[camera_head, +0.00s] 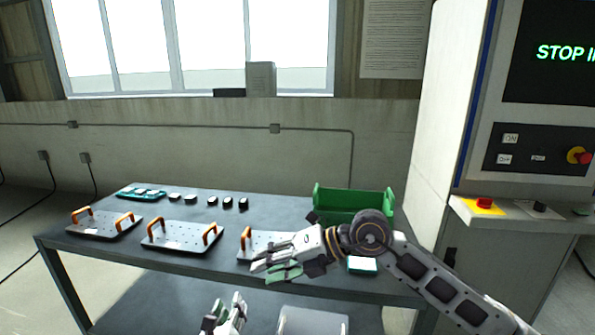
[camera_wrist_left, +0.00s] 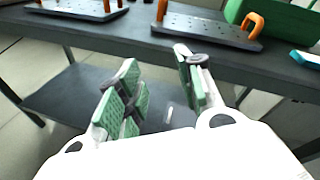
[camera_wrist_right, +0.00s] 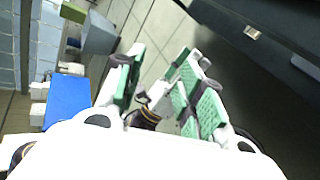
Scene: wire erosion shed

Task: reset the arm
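My right arm reaches in from the right of the head view, over the front right of the dark table (camera_head: 200,269). Its gripper (camera_head: 272,267) points left, in front of the rightmost plate. The right wrist view shows this gripper (camera_wrist_right: 162,78) with its green-padded fingers apart and no object held between them. My left gripper (camera_head: 226,308) is low in the head view, below and in front of the table edge. In the left wrist view it (camera_wrist_left: 158,80) is open and empty, with the table beyond it.
Plates with orange handles (camera_head: 183,236) line the table front. Small dark blocks (camera_head: 228,202) and a teal tray (camera_head: 140,193) lie behind. A green bin (camera_head: 353,203) stands at the right, with a green-white box (camera_head: 362,265) in front. A machine cabinet (camera_head: 440,110) rises at the right.

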